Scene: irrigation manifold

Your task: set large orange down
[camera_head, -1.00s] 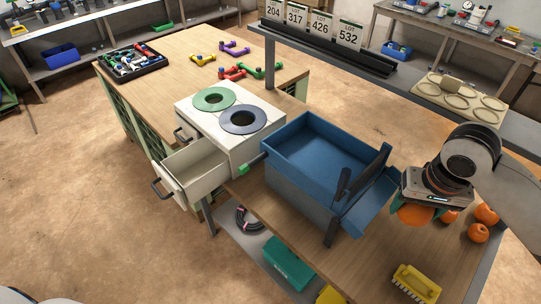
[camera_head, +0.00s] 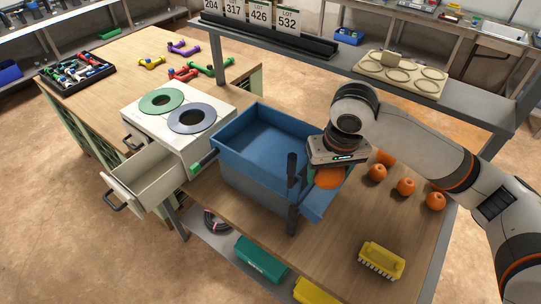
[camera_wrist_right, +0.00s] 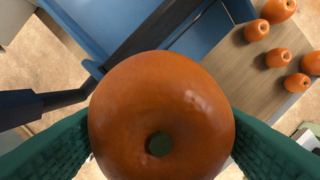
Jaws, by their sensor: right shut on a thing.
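My right gripper (camera_head: 328,176) is shut on a large orange (camera_head: 327,179). In the right wrist view the large orange (camera_wrist_right: 160,115) fills the middle, between the green finger pads. It is held up at the right side of the blue bin (camera_head: 262,138), close to the dark upright bars and the bin's sloping blue lip. I cannot tell whether it touches the lip. Several smaller oranges (camera_head: 406,186) lie on the wooden bench to the right, and they also show in the right wrist view (camera_wrist_right: 278,58). My left gripper is not in view.
A dark upright bar (camera_head: 292,188) stands at the bin's front right. A yellow brush (camera_head: 382,261) lies on the bench front. A white unit (camera_head: 180,118) with an open drawer (camera_head: 150,178) stands left of the bin. Bare bench lies between the brush and the oranges.

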